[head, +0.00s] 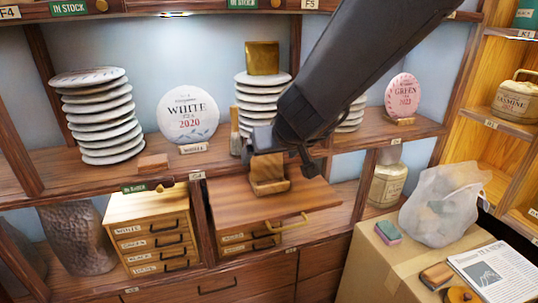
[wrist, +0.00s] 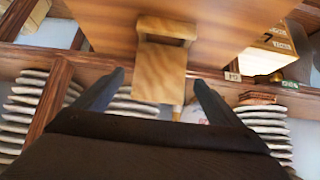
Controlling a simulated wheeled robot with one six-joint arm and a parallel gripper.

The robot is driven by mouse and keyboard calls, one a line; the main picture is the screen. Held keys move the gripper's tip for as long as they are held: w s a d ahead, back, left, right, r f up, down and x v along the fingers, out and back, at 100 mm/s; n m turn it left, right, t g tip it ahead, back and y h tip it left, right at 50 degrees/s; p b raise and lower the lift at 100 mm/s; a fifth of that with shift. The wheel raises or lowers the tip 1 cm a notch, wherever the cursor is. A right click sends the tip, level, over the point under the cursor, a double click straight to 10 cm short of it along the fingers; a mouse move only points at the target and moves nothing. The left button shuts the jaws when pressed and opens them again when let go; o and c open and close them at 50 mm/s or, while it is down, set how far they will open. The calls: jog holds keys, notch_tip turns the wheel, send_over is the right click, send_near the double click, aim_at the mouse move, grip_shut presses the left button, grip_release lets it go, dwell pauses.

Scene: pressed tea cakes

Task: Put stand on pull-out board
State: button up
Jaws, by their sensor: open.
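The stand (head: 269,186) is a small light-wood piece with a ledge and an upright back. It appears to rest on the rear part of the pull-out board (head: 235,207), a brown wooden panel drawn out with a brass handle at its front. In the wrist view the stand (wrist: 160,70) lies ahead of and between the fingertips, over the board (wrist: 215,25). My gripper (head: 281,160) is just above and behind the stand in the head view. Its two fingers (wrist: 159,78) are spread apart, with clear gaps on either side of the stand. My gripper hides part of the stand's top.
Stacks of tea cakes (head: 98,117) and a White tea cake (head: 188,114) stand on the shelf behind. A small drawer cabinet (head: 150,232) is left of the board. A cardboard box (head: 385,262) with a plastic bag (head: 440,205) is at right. The board's front is clear.

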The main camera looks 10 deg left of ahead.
jog(key=p+v, duration=0.6)
jog(key=v, duration=0.5)
jog(key=s+d+f+m+g+h, duration=0.1)
jog(key=s+d+f+m+g, duration=0.1)
jog(key=d, duration=0.7)
jog(key=s+d+f+m+g+h, duration=0.2)
jog(key=s+d+f, duration=0.3)
jog(key=d, duration=0.5)
jog(key=s+d+f+m+g+h, duration=0.1)
jog(key=s+d+f+m+g, duration=0.1)
jog(key=s+d+f, duration=0.2)
jog(key=d+f, duration=0.3)
jog(key=d, duration=0.3)
jog(key=shift+d+h, duration=0.2)
jog(key=shift+h, duration=0.2)
